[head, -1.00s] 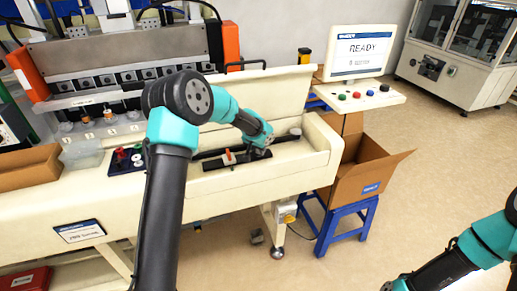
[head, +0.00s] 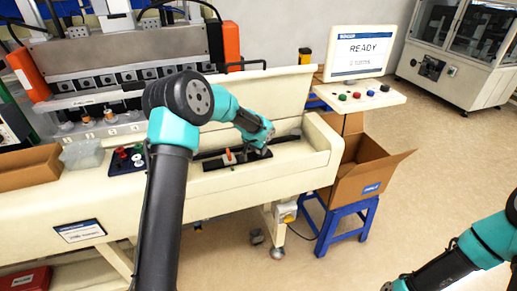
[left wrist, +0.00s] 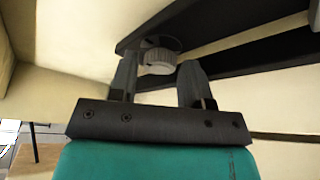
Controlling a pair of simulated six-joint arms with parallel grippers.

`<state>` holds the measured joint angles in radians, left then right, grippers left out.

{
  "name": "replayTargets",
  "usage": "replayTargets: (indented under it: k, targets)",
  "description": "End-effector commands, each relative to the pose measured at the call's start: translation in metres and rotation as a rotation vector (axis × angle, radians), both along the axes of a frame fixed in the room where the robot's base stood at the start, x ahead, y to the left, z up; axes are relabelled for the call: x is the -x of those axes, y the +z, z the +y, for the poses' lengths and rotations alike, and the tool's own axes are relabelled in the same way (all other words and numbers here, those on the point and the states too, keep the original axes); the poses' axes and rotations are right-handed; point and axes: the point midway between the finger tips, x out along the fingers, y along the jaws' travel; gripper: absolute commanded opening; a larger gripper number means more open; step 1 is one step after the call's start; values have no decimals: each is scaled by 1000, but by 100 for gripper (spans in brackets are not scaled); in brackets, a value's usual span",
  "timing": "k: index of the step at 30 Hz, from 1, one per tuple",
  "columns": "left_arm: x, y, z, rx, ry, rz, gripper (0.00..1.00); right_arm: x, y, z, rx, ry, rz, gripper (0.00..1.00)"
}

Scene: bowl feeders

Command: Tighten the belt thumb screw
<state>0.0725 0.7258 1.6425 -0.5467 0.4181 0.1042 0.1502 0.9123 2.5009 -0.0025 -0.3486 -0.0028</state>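The thumb screw (left wrist: 158,61), a pale knurled knob on a grey round base, shows in the left wrist view on the underside of a dark bar. My left gripper (left wrist: 158,78) is open, its two fingers standing on either side of the knob, with visible gaps between. In the head view my left gripper (head: 262,150) is down in the cream trough beside the dark belt strip (head: 215,163); the screw cannot be made out there. My right gripper (head: 388,286) is only partly in view at the bottom edge, too small to read.
An orange lever (head: 228,155) stands on the dark strip, left of my left gripper. The cream trough wall (head: 322,135) closes in on the right. A monitor (head: 360,50) reading READY, a button panel (head: 362,95) and an open cardboard box (head: 365,180) stand further right.

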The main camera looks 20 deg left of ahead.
Motion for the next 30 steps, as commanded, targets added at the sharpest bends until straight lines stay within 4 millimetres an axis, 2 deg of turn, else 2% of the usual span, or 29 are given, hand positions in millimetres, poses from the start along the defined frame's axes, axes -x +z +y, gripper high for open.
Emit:
replayTargets:
  k: [5,11,30]
  targets:
    - [1,3,0,0,0,0,44,0,0,0,0,0,0,0]
    - [8,22,2,-1,-1,-2,44,0,0,0,0,0,0,0]
    - [53,133,12,0,1,-4,44,0,0,0,0,0,0,0]
